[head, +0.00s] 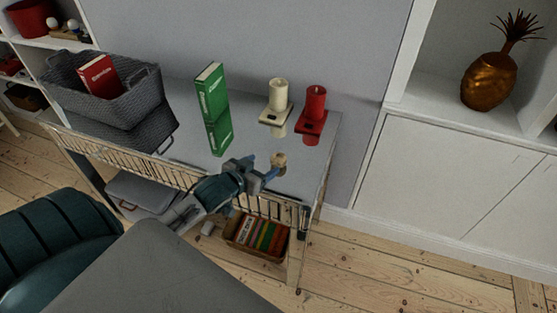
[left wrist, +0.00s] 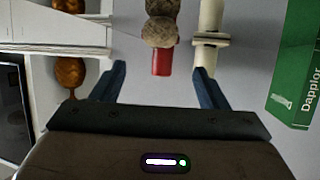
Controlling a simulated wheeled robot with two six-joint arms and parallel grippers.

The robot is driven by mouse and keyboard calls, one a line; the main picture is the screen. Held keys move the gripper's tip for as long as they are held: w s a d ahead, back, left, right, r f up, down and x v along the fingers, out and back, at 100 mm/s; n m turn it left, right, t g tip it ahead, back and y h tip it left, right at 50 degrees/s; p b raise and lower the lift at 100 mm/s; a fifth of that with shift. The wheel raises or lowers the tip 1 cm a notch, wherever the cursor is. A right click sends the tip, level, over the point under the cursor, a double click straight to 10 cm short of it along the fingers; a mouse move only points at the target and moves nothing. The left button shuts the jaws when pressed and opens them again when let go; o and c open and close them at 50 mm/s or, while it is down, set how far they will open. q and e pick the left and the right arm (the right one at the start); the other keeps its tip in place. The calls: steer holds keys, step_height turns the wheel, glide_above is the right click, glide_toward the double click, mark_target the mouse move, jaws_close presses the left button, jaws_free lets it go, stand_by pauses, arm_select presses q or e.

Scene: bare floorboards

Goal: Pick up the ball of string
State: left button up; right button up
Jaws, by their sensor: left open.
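The ball of string (head: 281,158) is small, round and tan-brown. It sits on the glossy grey top of the console table (head: 185,143), in front of the candles. In the left wrist view the ball (left wrist: 161,33) is ahead of the fingers, near the middle between them, with a second round shape against it that looks like its reflection. My left gripper (head: 273,172) is open and empty, its blue fingers pointing at the ball; in the left wrist view the fingers (left wrist: 160,68) are spread apart. In the head view the fingertips partly overlap the ball's lower edge. My right gripper is not in view.
A red candle (head: 315,99) and a cream candle (head: 278,93) on holders stand behind the ball. A green book (head: 212,95) stands upright to the left, beside a grey basket (head: 104,96). A metal rail (head: 128,153) runs along the table's front edge.

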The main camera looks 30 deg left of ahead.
mark_target(276, 159)
arm_select(q)
steer(key=x, duration=0.4)
steer(key=shift+w+f, duration=0.25)
steer(key=shift+w, duration=0.25)
steer(key=x, duration=0.2)
steer(key=p+x, duration=0.1)
steer(key=x, duration=0.1)
steer(key=shift+s+d+f+p, duration=0.1)
steer(key=shift+f+p, duration=0.2)
steer(key=shift+w+f, duration=0.25)
steer(key=shift+w, duration=0.2)
steer(key=shift+s, duration=0.1)
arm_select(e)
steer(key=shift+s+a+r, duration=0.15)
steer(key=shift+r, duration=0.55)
arm_select(q)
steer(key=c, duration=1.1)
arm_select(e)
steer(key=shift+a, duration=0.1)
